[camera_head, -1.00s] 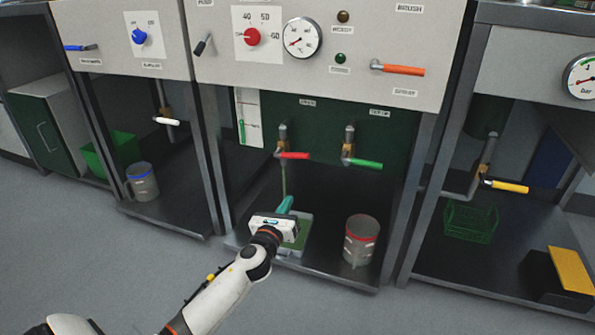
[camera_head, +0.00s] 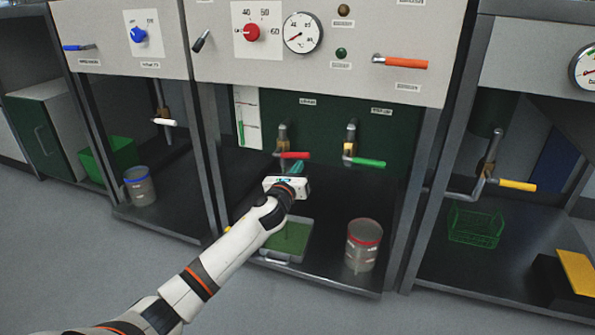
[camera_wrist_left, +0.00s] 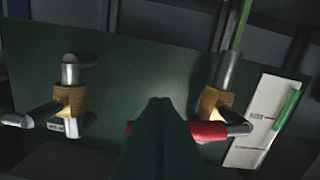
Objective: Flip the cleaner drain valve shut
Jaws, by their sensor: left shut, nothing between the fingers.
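Two brass valves sit side by side under the middle cabinet, one with a red handle (camera_head: 294,155) and one with a green handle (camera_head: 368,162). Both handles point sideways to the right in the head view. Labels above are too blurred to read. My left gripper (camera_head: 297,168) is shut and empty, just below the red handle in the head view. In the left wrist view, which looks upside down, its teal fingers (camera_wrist_left: 165,130) overlap the red handle (camera_wrist_left: 205,132); contact cannot be told. A green stream (camera_wrist_left: 240,25) shows at the red-handled valve's outlet. My right gripper is out of view.
An orange lever (camera_head: 400,63) and a gauge (camera_head: 302,33) are on the panel above. A level strip (camera_head: 247,117) hangs left of the valves. Cabinet posts stand either side.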

